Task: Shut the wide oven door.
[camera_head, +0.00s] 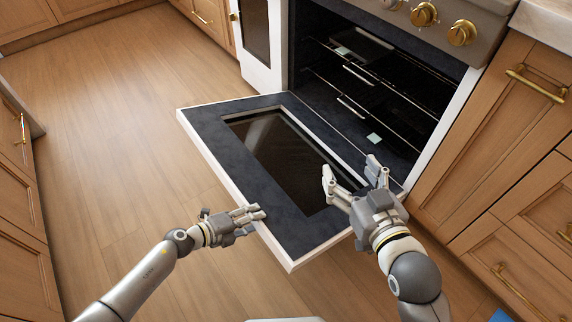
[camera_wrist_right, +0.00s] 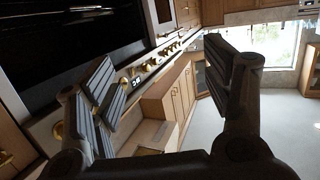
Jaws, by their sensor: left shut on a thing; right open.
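The wide oven door (camera_head: 207,130) hangs open, lowered to about level, with a dark panel, a glass window and a white rim. The oven cavity (camera_head: 365,85) behind the door is open and dark, with racks inside.
Gold knobs (camera_head: 423,14) line the oven's front above the cavity. Wooden cabinets with gold handles (camera_head: 535,85) stand close on the right, and more cabinets (camera_head: 15,170) on the left. A narrower door (camera_head: 256,30) adjoins the cavity. The wooden floor (camera_head: 110,110) at left is clear.

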